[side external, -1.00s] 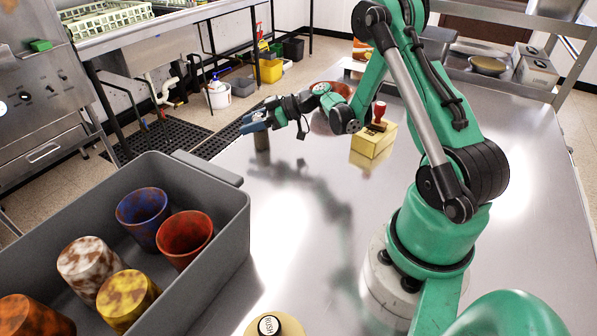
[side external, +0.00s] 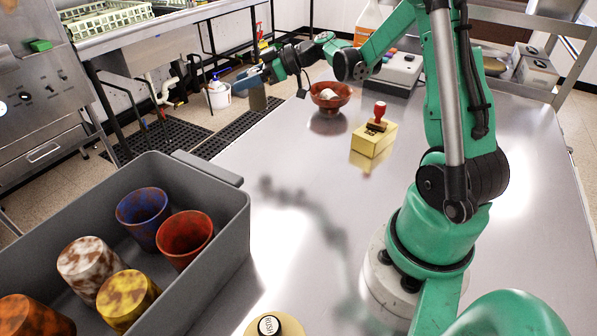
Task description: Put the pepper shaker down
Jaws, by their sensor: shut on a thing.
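My gripper (side external: 252,78) is shut on a small dark grey-olive cylinder, the pepper shaker (side external: 258,98). The shaker hangs roughly upright below the blue fingers, and its top is hidden by them. It appears held in the air, seen against the floor and mat near the table's far left edge. The steel table (side external: 300,160) shows the arm's shadow well below the gripper. No contact between the shaker and the table is visible.
A grey bin (side external: 225,245) with several cups stands at the front left. A red bowl (side external: 330,104) with a white item inside and a yellow block (side external: 373,147) with a red-handled stamp (side external: 378,115) stand further back. The middle of the table is clear.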

